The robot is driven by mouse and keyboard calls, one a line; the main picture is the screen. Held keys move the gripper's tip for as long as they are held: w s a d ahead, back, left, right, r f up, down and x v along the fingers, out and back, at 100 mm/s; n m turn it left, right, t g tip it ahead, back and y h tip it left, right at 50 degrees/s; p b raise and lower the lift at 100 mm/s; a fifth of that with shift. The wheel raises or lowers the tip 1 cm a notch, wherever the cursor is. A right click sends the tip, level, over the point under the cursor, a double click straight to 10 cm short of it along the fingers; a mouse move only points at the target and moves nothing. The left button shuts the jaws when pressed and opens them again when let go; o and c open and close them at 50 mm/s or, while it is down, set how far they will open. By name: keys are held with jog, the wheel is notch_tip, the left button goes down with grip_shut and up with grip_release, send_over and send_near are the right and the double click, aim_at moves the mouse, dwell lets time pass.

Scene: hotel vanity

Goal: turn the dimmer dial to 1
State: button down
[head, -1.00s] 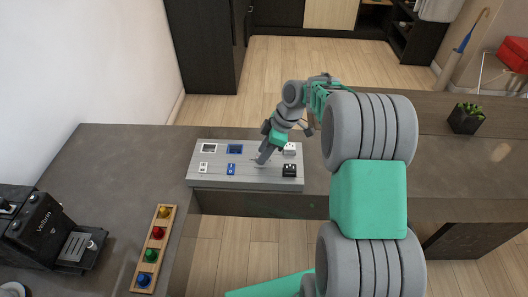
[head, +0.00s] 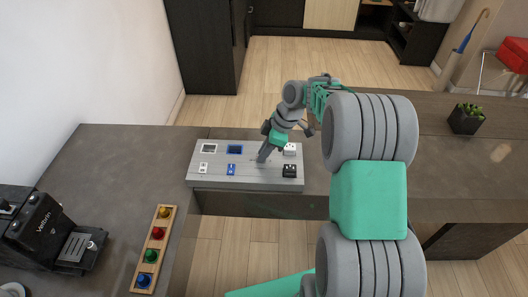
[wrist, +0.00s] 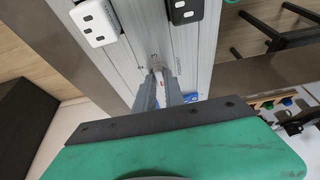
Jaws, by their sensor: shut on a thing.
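The dimmer dial (wrist: 158,72) is a small pale knob with a reddish mark, on the grey panel (head: 200,180). In the wrist view it sits between my fingertips and is partly covered by them. In the head view my gripper (head: 264,156) hides the dial.
Next to the dial are a white socket block (wrist: 95,22) and a black one (wrist: 185,10). Blue switches (head: 231,169) sit on the panel's left part. A wooden strip with coloured buttons (head: 166,228) and a coffee machine (head: 40,225) stand to the left.

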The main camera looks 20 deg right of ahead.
jog(key=shift+m, duration=0.4)
jog(key=m, duration=0.1)
jog(key=m+t+b, duration=0.1)
jog(key=m, duration=0.1)
jog(key=m+t+h, duration=0.1)
jog(key=m, duration=0.1)
jog(key=shift+s+a+b, duration=0.15)
jog(key=shift+s+b, duration=0.1)
jog(key=shift+b, duration=0.05)
jog(key=m+h, duration=0.1)
jog(key=m, duration=0.2)
jog(key=m+h, duration=0.1)
jog(key=m, duration=0.2)
jog(key=shift+a+t, duration=0.2)
jog(key=shift+t, duration=0.2)
jog(key=c, duration=1.4)
grip_release()
jog(key=shift+c, duration=0.2)
jog(key=v, duration=0.7)
jog(key=shift+s+r, duration=0.3)
jog(key=shift+r, duration=0.05)
